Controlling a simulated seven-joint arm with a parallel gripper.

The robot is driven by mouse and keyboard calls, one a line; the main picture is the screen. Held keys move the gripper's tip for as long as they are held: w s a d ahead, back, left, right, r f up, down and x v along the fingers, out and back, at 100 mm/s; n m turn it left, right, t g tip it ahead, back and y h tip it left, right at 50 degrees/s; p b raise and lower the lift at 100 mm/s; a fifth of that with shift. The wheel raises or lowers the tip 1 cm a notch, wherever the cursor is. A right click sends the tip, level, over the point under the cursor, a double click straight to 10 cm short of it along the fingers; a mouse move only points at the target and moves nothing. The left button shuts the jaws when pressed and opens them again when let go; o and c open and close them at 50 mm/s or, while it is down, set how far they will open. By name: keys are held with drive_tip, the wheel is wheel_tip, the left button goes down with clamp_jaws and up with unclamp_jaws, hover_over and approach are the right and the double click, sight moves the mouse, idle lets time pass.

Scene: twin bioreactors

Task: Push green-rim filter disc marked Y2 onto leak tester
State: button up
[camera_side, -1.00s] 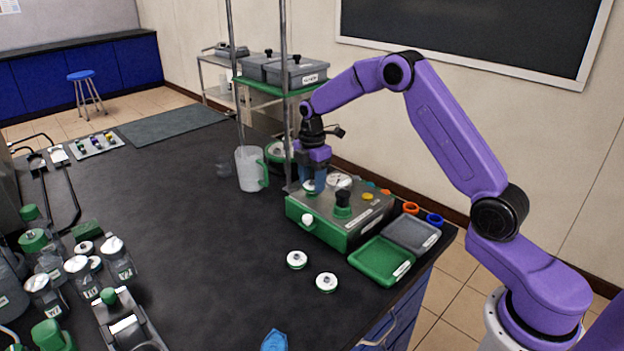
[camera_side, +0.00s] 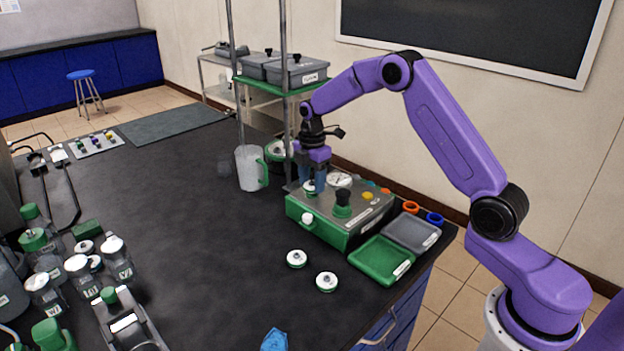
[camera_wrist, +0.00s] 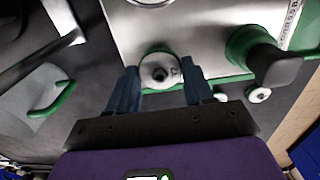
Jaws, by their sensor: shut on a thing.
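The leak tester (camera_side: 320,228) is a green box with a grey top, a black knob and a round gauge, at the bench's right side. My gripper (camera_side: 311,189) points down over the tester's back left corner. Its blue fingers are shut on a white filter disc with a green rim (camera_wrist: 160,70), seen between the fingertips in the wrist view. The disc is at the tester's top; whether it is fully seated cannot be told. Its marking is too small to read for certain.
A green tray (camera_side: 382,262) and a grey tray (camera_side: 412,235) sit right of the tester, with orange and blue rings behind. A clear jug with a green handle (camera_side: 250,168) and metal posts stand close behind left. Bottles crowd the far left; the bench middle is clear.

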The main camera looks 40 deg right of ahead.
drive_tip(key=shift+f, duration=0.5)
idle(1.0)
drive_tip(key=o, duration=1.4)
drive_tip(key=shift+o, duration=0.2)
drive_tip(key=shift+r, duration=3.55)
